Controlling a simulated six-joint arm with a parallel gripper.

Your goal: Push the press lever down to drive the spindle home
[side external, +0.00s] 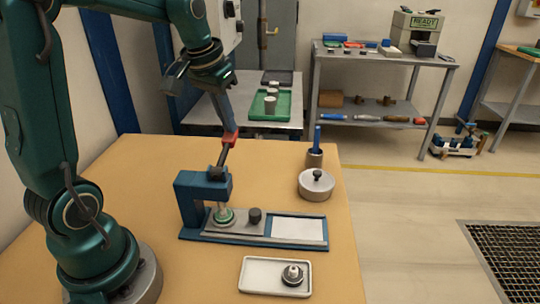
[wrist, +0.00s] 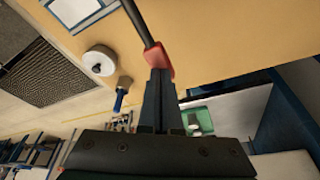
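The press lever is a dark rod (side external: 224,155) with a red grip (side external: 229,139), tilted steeply up from its pivot on the blue press (side external: 190,200). My gripper (side external: 231,130) is at the lever's upper end, its fingertips at the red grip. In the wrist view, my gripper's fingers (wrist: 160,76) lie close together, with the red grip (wrist: 156,57) right at their tips; the exact contact is hidden. Under the press head, a round part with a green ring (side external: 224,215) sits on the grey plate. The spindle itself cannot be made out clearly.
A white tray (side external: 248,284) with a small metal part (side external: 292,275) lies in front of the press.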

